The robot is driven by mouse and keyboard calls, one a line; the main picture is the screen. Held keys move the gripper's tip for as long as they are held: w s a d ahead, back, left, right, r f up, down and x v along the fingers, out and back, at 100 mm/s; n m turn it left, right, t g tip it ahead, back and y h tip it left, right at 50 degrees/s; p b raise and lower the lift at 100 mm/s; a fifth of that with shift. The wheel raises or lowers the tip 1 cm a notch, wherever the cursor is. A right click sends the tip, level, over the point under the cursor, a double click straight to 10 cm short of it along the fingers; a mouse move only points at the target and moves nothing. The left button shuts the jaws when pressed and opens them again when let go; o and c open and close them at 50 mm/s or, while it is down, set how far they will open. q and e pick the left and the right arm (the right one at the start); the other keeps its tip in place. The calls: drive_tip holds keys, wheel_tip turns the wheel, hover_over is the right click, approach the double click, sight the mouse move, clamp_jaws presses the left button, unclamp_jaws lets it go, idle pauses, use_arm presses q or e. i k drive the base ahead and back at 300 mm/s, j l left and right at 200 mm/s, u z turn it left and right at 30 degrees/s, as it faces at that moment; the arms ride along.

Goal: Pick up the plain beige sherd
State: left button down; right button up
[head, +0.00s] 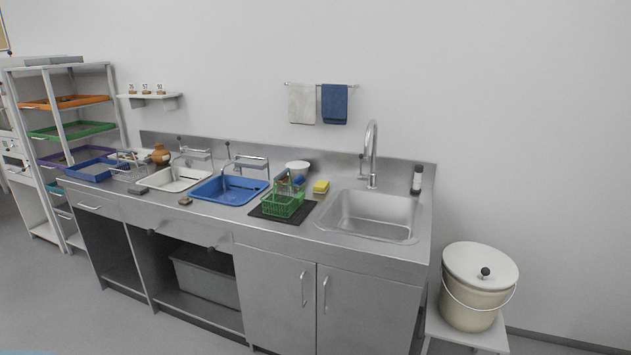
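I cannot make out a plain beige sherd for certain. A small brown piece (185,200) lies on the counter's front edge, in front of the white basin; it is too small to tell what it is. A small grey block (138,189) lies to its left. A blue tray (97,169) sits at the counter's left end, and its contents are too small to tell. Neither of my grippers is in view.
The steel counter (275,232) carries a white basin (160,186), a blue basin (207,197), a green basket (284,206) and a sink (371,214). A lidded bucket (470,310) stands right. A tray rack (117,97) stands left. The front floor is clear.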

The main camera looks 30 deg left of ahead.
sight(184, 200)
drive_tip(key=u, duration=1.8)
drive_tip(key=i+z, duration=0.1)
drive_tip(key=i, duration=0.35)
drive_tip(key=i+j+z, duration=0.1)
drive_tip(key=i, duration=0.35)
drive_tip(key=i+j+z, duration=0.15)
drive_tip(key=i, duration=0.35)
drive_tip(key=i+j+z, duration=0.1)
drive_tip(key=i, duration=0.35)
drive_tip(key=i+j+z, duration=0.1)
drive_tip(key=i, duration=0.35)
drive_tip(key=j, duration=0.1)
